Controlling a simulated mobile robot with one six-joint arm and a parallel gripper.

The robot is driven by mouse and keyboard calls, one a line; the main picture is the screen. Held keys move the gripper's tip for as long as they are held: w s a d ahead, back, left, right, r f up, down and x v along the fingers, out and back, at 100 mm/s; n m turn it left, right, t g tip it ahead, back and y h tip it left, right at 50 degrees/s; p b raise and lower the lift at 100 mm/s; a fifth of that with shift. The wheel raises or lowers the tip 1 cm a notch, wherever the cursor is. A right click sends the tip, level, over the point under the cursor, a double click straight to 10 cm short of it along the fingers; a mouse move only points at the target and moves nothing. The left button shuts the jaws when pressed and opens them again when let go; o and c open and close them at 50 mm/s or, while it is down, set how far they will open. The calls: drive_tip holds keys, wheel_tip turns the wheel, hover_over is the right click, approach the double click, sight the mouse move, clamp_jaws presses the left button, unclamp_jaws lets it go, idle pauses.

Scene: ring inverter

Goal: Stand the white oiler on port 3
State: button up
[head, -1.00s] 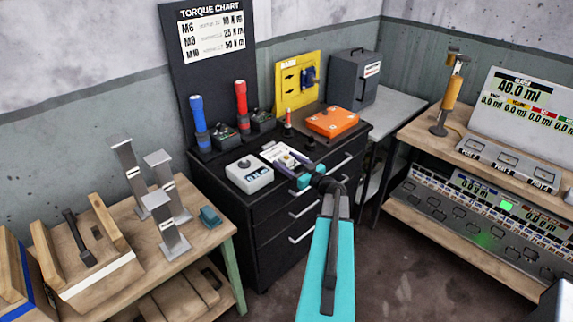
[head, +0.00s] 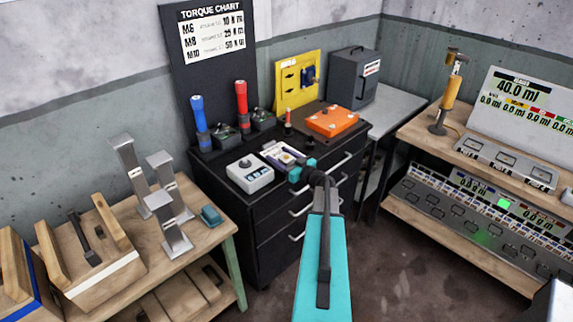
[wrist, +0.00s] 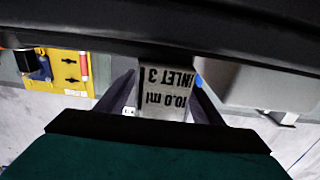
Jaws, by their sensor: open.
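In the head view my gripper (head: 301,171) is over the front of the black drawer cabinet, beside a white card-like item (head: 281,153). The wrist view shows my gripper (wrist: 163,84) with its two dark fingers apart. A pale panel (wrist: 165,103) reading "INLET 3" and "10.0 ml" shows upside down between them; I cannot tell its distance. I cannot make out a white oiler for certain in either view.
A yellow-bodied tool (head: 442,108) stands on the right bench. Grey stands (head: 173,232) fill part of the left bench. Floor is open between benches.

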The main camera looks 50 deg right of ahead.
drive_tip(key=c, duration=1.3)
drive_tip(key=shift+r, duration=0.15)
drive_tip(key=shift+r+b, duration=0.4)
drive_tip(key=shift+r, duration=0.25)
drive_tip(key=shift+s+a+r+b, duration=0.2)
drive_tip(key=shift+r+b, duration=0.1)
drive_tip(key=shift+r, duration=0.2)
drive_tip(key=shift+s+a+r+b, duration=0.15)
drive_tip(key=shift+s+r+b, duration=0.1)
drive_tip(key=shift+r, duration=0.25)
drive_tip(key=s+a+r+b, duration=0.1)
drive_tip(key=s+a, duration=0.8)
drive_tip(key=s, duration=0.2)
drive_tip(key=shift+a+r+b, duration=0.25)
drive_tip(key=shift+a+b, duration=0.1)
